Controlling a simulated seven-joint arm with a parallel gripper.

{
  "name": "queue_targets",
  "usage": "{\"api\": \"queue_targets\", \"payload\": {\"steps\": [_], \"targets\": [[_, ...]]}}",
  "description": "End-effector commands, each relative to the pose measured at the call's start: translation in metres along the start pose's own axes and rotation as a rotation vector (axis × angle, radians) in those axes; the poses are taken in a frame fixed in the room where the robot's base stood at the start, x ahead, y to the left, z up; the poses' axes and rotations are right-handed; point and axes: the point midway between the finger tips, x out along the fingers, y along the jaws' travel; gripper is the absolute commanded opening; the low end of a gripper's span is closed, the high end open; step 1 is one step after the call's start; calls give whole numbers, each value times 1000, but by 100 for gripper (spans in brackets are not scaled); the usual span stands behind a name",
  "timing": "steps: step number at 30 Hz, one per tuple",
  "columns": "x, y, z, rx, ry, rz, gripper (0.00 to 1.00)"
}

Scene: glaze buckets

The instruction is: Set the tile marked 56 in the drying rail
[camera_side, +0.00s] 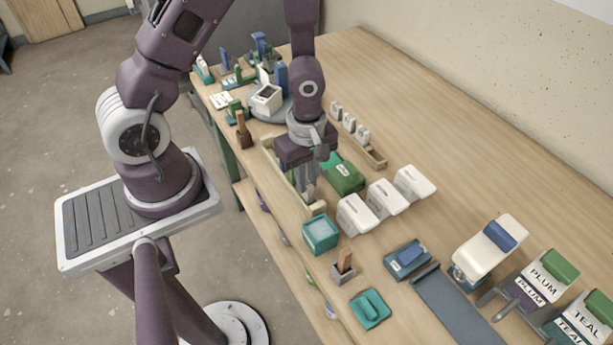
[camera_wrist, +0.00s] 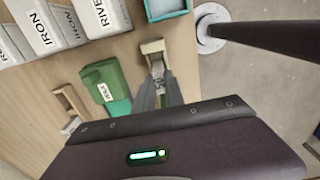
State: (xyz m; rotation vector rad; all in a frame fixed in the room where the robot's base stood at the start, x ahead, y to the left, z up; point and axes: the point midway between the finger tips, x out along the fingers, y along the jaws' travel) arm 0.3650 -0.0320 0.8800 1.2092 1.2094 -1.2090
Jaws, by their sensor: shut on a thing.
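My gripper (camera_side: 307,198) points down over a long, pale wooden trough (camera_side: 281,165) near the table's front edge. In the wrist view, my gripper (camera_wrist: 158,80) is shut on a small pale piece, mostly hidden between the fingertips, and no number is readable on it. The fingertips are at the trough's end (camera_wrist: 151,46); I cannot tell whether the piece touches it. A second narrow wooden rail (camera_side: 376,160) holds several small white tiles (camera_side: 349,122) upright, with marks too small to read. I cannot tell which of the two is the drying rail.
A green labelled box (camera_side: 344,178) stands close to the right of my gripper, with white glaze containers (camera_side: 388,196) beyond. A teal bin (camera_side: 320,234) and a wooden block in a holder (camera_side: 344,264) stand in front. The table's back right is clear.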

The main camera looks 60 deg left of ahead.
Motion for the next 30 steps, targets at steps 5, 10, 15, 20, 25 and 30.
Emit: {"api": "queue_targets", "payload": {"steps": [5,10,15,20,25,30], "targets": [[3,0,0,0,-1,0,0],[3,0,0,0,-1,0,37],[3,0,0,0,-1,0,39],[1,0,0,-1,0,1,39],[-21,1,0,-3,0,4,39],[-43,1,0,-2,0,4,39]]}}
